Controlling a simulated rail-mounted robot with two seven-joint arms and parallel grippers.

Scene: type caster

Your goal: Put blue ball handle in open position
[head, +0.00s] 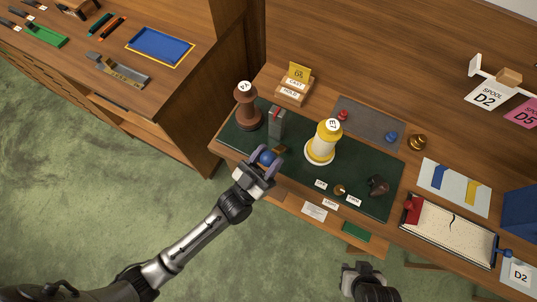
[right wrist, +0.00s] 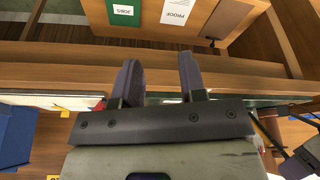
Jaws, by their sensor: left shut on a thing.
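The blue ball handle (head: 267,157) is at the front edge of the dark green mat (head: 298,178) on the bench, beside a small brown and brass part (head: 280,149). My left gripper (head: 266,163) is shut on the blue ball, with a finger on each side of it. The gripper partly hides what the ball is attached to, so I cannot tell the handle's position. My right gripper (head: 361,278) is in front of the bench at the bottom; in the right wrist view (right wrist: 160,68) its fingers are apart and empty.
A brown spool-like post (head: 247,110), a grey upright block (head: 277,122) and a yellow-white post (head: 322,143) stand close to the left gripper. A sand-coloured tray (head: 452,230) lies right.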

